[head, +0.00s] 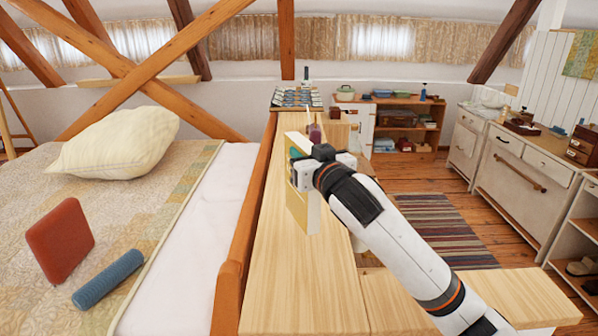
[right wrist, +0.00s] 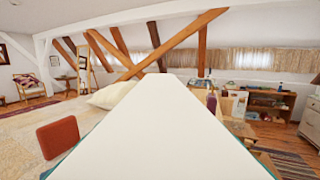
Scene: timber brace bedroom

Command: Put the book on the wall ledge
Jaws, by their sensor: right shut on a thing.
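My right gripper (head: 318,168) is shut on a book (head: 302,208), held upright over the light wooden top beside the bed. The book shows a cream-yellow face with a bit of teal in the head view. In the right wrist view the book (right wrist: 155,130) is a large white shape with teal at its lower edges, filling the middle. I cannot tell whether its lower end touches the wooden top. A light wooden ledge (head: 150,81) runs along the back wall at the left, partly behind the crossed timber braces. My left gripper is not in view.
A bed (head: 190,205) with a cream pillow (head: 118,145), a red block (head: 60,240) and a blue roll (head: 108,279) lies left. Crossed timber braces (head: 125,70) stand before the wall. A dark rack (head: 297,98) stands beyond the gripper. The near wooden top (head: 290,290) is clear.

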